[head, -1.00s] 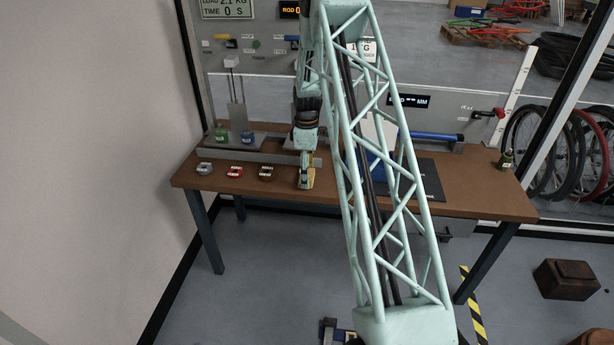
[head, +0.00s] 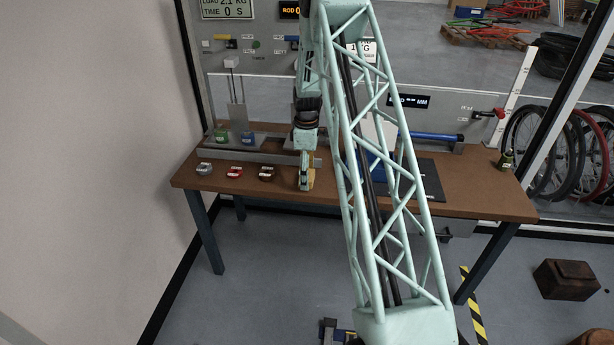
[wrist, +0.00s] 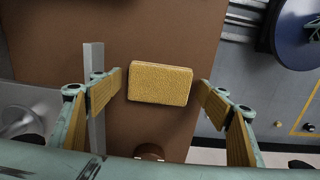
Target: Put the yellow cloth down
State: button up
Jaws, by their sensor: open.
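The yellow cloth (wrist: 160,84), a folded pad, lies flat over the brown table top in the wrist view. It sits between the fingertips of my gripper (wrist: 163,88), with a visible gap on each side. My gripper is open and holds nothing. In the head view my gripper (head: 306,180) points down at the table's front edge. Its yellowish finger pads and the cloth are hard to tell apart there.
On the table (head: 470,205), a grey tin (head: 204,169), a red tin (head: 235,172) and a dark tin (head: 266,173) stand left of my gripper. Green (head: 220,136) and blue (head: 247,138) bottles stand behind. A small bottle (head: 506,160) stands far right.

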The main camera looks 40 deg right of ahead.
notch_tip(320, 180, up, 12)
jog(key=p, duration=0.1)
dwell(0.6)
dwell(0.4)
jog(key=shift+r, duration=0.1)
